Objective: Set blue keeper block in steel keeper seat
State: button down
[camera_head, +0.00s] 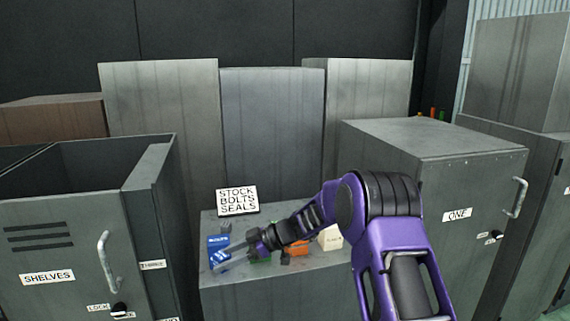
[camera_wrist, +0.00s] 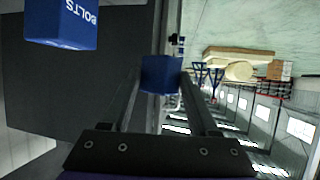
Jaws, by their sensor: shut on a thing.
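My gripper (camera_wrist: 160,84) is shut on a small blue block (camera_wrist: 160,72), held between the two finger ends in the wrist view. In the head view my gripper (camera_head: 226,262) reaches left over the front left part of a grey cabinet top, and the blue block (camera_head: 217,259) shows at its tip. A larger blue box marked BOLTS (camera_wrist: 62,24) is at the upper left of the wrist view, apart from the held block. I cannot make out a steel keeper seat in either view.
The grey cabinet top (camera_head: 328,268) also bears a STOCK BOLTS SEALS sign (camera_head: 237,200), an orange item (camera_head: 298,249) and a cream box (camera_head: 330,238). Taller cabinets marked SHELVES (camera_head: 60,240) and ONE (camera_head: 425,170) stand on either side. Tall grey lockers close off the back.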

jog(key=shift+s, duration=0.2)
jog(key=shift+s+d, duration=0.2)
jog(key=shift+d, duration=0.05)
jog(key=s+d+f+m+t, duration=0.1)
jog(key=s+d+m+t, duration=0.1)
jog(key=d, duration=0.7)
jog(key=s+d+f+m+t+h+p, duration=0.1)
jog(key=s+d+m+t, duration=0.2)
jog(key=d, duration=0.7)
jog(key=s+d+f+m+t+h+p, duration=0.1)
jog(key=s+d+m+t, duration=0.1)
jog(key=s+d, duration=0.3)
jog(key=d+t, duration=0.1)
jog(key=d, duration=0.3)
jog(key=shift+d+f+m, duration=0.15)
jog(key=shift+d+m, duration=0.25)
jog(key=shift+w+a, duration=0.1)
jog(key=shift+w, duration=0.1)
